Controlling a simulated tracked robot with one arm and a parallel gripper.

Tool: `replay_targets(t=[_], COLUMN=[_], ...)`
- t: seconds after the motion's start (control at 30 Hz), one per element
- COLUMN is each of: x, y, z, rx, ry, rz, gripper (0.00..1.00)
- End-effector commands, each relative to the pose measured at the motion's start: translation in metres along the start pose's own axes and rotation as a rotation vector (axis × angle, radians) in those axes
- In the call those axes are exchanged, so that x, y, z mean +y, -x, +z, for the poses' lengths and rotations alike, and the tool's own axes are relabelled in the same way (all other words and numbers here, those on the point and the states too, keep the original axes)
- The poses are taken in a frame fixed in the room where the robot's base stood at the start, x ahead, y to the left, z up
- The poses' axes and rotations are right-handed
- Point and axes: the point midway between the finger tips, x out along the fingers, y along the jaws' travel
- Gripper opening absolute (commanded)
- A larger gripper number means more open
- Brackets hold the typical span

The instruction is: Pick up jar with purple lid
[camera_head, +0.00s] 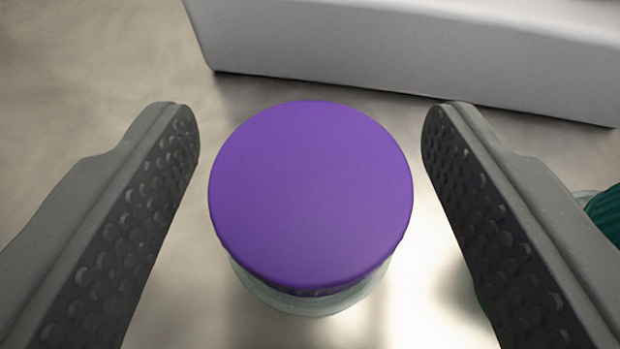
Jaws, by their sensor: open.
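The jar with the purple lid (311,195) stands upright in the middle of the head camera view, seen from above. Its clear glass body (312,300) shows only as a rim below the lid; the rest is hidden under it. My gripper (311,125) is open, with one dark, dimpled finger on each side of the jar. A gap shows between the lid and each finger, and nothing is held.
A white box-like object (420,50) lies behind the jar at the top. A teal ribbed lid (604,212) on a clear container shows partly behind the right finger. The metallic surface (90,70) is clear at the upper left.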

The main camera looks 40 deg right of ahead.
Motion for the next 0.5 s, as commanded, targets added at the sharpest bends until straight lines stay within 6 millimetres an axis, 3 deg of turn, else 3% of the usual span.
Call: replay_targets(t=[0.07,0.23,0.5], x=[-0.0001,-0.0003,-0.0006], y=[0.0002,0.0003,0.0005], z=[-0.0001,0.0000,-0.0001], rx=[0.000,0.000,0.000], ry=[0.000,0.000,0.000], rz=[0.000,0.000,-0.001], gripper=[0.57,0.12,0.12])
